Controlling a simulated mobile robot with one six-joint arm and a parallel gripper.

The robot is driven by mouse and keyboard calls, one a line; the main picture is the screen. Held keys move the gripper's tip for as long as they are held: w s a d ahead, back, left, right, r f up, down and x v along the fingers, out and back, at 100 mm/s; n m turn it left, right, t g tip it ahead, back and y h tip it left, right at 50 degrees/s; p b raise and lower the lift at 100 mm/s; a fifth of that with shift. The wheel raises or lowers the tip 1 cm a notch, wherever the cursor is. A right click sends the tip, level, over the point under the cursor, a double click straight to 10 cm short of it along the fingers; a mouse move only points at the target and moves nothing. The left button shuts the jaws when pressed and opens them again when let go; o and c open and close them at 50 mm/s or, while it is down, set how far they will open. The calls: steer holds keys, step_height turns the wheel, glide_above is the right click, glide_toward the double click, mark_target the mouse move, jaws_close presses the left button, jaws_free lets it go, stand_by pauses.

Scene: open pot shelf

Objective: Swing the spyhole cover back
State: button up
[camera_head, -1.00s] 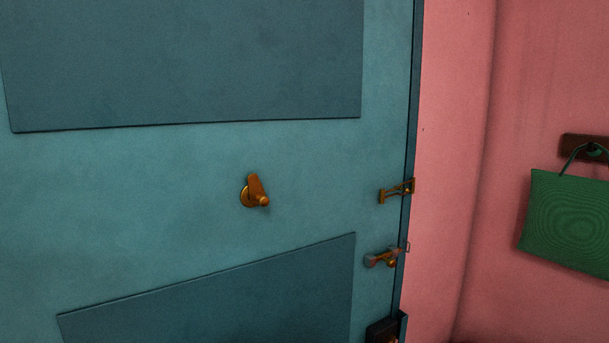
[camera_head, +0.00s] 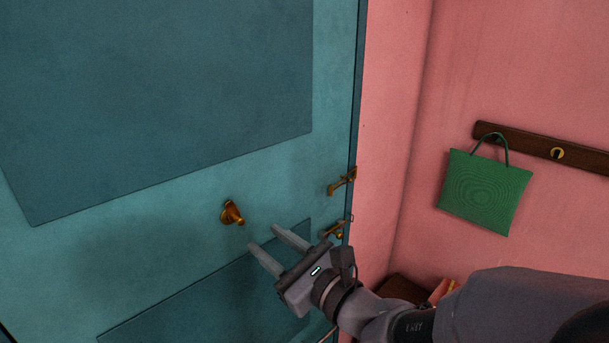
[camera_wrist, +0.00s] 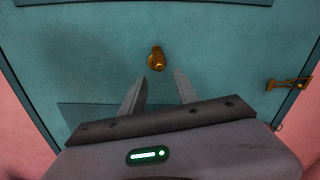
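The brass spyhole cover (camera_head: 231,212) is on the teal door (camera_head: 130,240), with a small round knob at its lower end. It hangs over its round brass plate, and the spyhole itself cannot be made out. In the wrist view the cover (camera_wrist: 157,58) is ahead of the fingers, near the middle. My gripper (camera_head: 262,244) is open and empty, its two grey fingers pointing at the door below and right of the cover in the head view. In the wrist view the fingers (camera_wrist: 160,82) are apart, and nothing is between them. They do not appear to touch the cover.
A brass latch (camera_head: 342,181) and a bolt (camera_head: 334,229) sit at the door's right edge. A green bag (camera_head: 485,190) hangs from a dark wooden rail (camera_head: 590,160) on the pink wall. The door around the cover is clear.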

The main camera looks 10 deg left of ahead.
mark_target(242, 222)
steer(key=p+x, duration=0.1)
steer(key=x, duration=0.7)
steer(key=shift+a+f, duration=0.15)
steer(key=shift+a, duration=0.1)
jaws_close()
